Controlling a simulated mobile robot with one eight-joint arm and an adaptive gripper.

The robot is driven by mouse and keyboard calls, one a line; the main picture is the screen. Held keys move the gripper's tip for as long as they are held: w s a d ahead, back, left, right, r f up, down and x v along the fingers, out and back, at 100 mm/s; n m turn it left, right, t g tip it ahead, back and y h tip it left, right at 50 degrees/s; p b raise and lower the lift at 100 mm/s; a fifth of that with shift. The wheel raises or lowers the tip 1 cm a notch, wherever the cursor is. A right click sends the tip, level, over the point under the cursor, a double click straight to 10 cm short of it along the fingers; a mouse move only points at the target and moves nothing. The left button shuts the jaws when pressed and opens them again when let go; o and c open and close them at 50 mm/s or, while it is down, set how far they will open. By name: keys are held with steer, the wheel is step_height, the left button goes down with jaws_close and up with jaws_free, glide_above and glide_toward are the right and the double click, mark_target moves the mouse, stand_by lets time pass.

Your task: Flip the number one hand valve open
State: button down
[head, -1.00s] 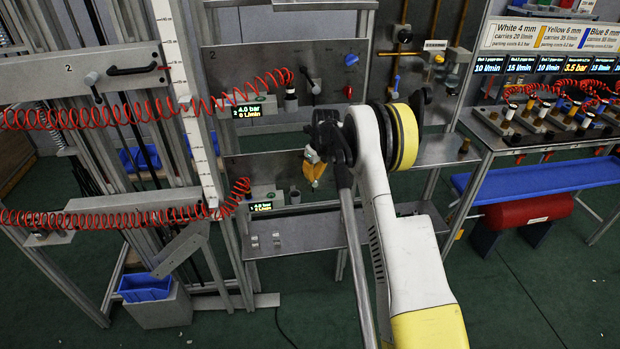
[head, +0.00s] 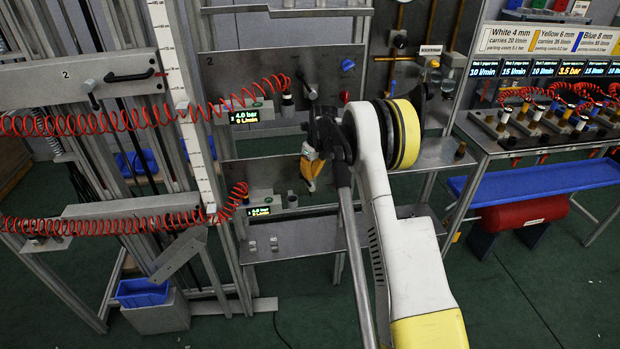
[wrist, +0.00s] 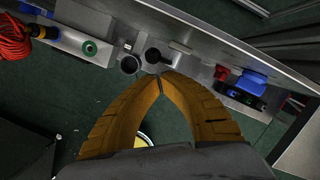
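My gripper (head: 313,166) is in front of the lower panel (head: 262,172), with its orange fingers pointing down. In the wrist view its fingers (wrist: 160,79) meet at the tips, with nothing visible between them. A black lever or knob (wrist: 153,56), probably the number one hand valve, lies just beyond the fingertips; I cannot tell whether they touch. In the head view my gripper and arm hide that area. A grey cup (wrist: 130,65) stands to its left. The upper panel, marked 2, has its own black-handled valve (head: 308,86).
A lit display (head: 260,211) and a grey shelf (head: 290,240) lie near my gripper. Red coiled hoses (head: 120,222) run to the left. The wrist view shows a red knob (wrist: 221,72) and a blue part (wrist: 248,84) to the right. A bench (head: 500,140) stands to the right.

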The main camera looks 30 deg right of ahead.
steer(key=v, duration=0.6)
stand_by(0.4)
